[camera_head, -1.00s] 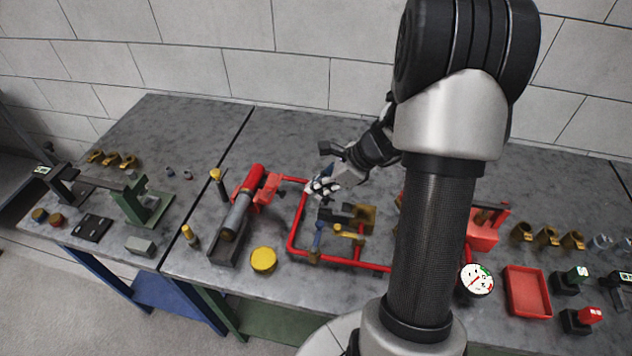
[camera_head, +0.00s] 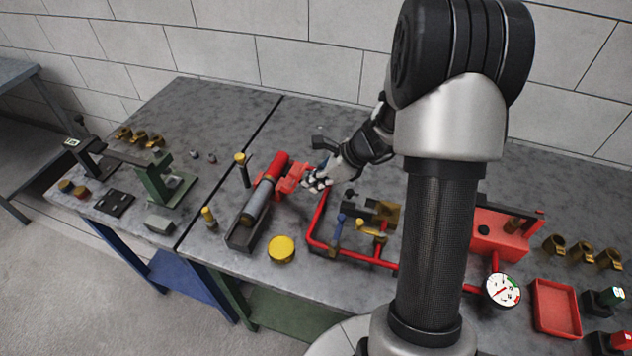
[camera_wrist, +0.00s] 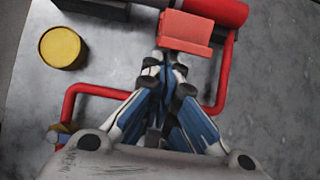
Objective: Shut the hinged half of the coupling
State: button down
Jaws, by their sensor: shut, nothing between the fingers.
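The hinge is not clearly seen.
A red pipe loop (camera_head: 313,230) with brass valves runs below and right of my gripper. A yellow round cap (camera_head: 281,249) lies in front. A pressure gauge (camera_head: 502,290) and a red tray (camera_head: 556,308) are at right. A green stand (camera_head: 160,182) is at left.

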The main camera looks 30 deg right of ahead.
jog(key=shift+r+p, duration=0.1)
jog(key=shift+p, duration=0.25)
jog(key=shift+w+a+r+p, duration=0.1)
jog(key=shift+w+r+p, duration=0.1)
jog(key=shift+p, duration=0.6)
